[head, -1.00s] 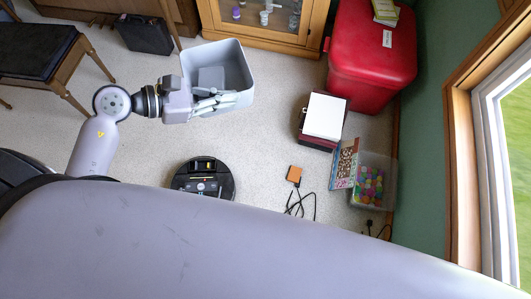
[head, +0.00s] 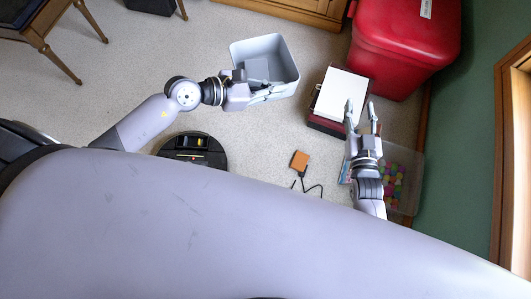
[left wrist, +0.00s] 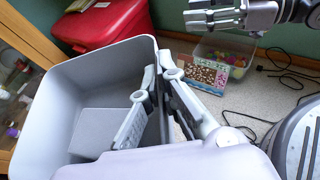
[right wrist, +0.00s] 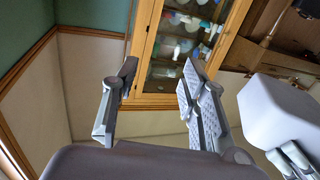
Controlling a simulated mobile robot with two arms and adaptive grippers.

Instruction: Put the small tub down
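The small tub (head: 287,60) is pale grey-blue and open-topped, and it appears to be held above the carpet. My left gripper (head: 268,92) is shut on its near wall, one finger inside and one outside. The left wrist view shows the tub's inside (left wrist: 62,100) and the fingers (left wrist: 152,88) across its rim. My right gripper (head: 361,106) is open and empty, to the right of the tub and apart from it. The right wrist view shows its spread fingers (right wrist: 155,95) and the tub's outside (right wrist: 275,108) at the right.
A white-topped dark box (head: 343,92) stands right of the tub, before a red chest (head: 405,45). A clear bin of coloured balls (head: 405,185) is partly hidden by my right arm. A black robot vacuum (head: 195,148) and an orange item with a cable (head: 300,159) lie on the floor.

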